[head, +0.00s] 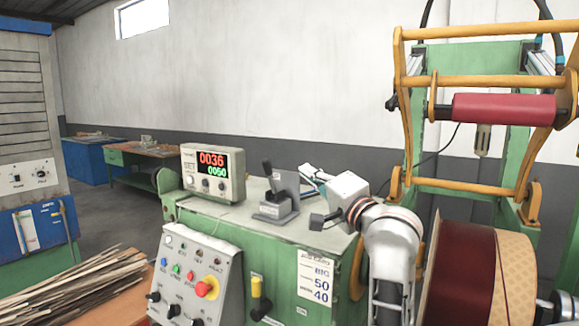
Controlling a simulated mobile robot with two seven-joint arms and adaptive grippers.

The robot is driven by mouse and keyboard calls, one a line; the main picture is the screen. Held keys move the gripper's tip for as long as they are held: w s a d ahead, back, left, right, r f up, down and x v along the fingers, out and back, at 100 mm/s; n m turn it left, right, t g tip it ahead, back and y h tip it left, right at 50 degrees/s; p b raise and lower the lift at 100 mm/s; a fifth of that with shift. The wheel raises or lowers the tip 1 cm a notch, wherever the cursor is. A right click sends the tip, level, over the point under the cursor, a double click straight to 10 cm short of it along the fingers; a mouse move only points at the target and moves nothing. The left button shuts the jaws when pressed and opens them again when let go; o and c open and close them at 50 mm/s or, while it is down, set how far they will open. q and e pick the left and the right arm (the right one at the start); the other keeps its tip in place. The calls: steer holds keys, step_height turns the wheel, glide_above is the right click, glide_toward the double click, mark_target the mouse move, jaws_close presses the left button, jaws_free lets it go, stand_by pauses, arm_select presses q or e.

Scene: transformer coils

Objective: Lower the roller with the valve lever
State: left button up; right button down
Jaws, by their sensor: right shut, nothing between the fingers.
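The valve lever (267,170) is a black handle on a grey bracket (284,190) on top of the green machine, and it stands roughly upright. The red roller (503,108) sits high in a yellow swing frame (405,130) at the right, above and apart from the dark red coil (463,270). My right gripper (318,197) is just right of the lever bracket, over the machine top. It is shut and empty. No contact with the lever can be made out. My left gripper is not in view.
A counter box (212,172) with lit digits stands left of the lever. A sloped control panel (195,280) with knobs and a red button is in front. The green machine top (230,212) is clear between them. Wood strips (70,285) lie at lower left.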

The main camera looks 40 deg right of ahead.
step_height(320, 180, up, 2)
glide_above(271, 178)
steer(key=s+d, duration=0.2)
steer(key=d, duration=0.3)
steer(key=shift+a+f+p, duration=0.15)
steer(key=shift+a+f, duration=0.1)
steer(key=shift+a, duration=0.4)
steer(key=shift+a+f+p, duration=0.1)
steer(key=shift+a+f, duration=0.2)
steer(key=shift+a, duration=0.4)
steer(key=shift+a+f+p, duration=0.15)
steer(key=shift+a+f, duration=0.1)
steer(key=shift+a, duration=0.4)
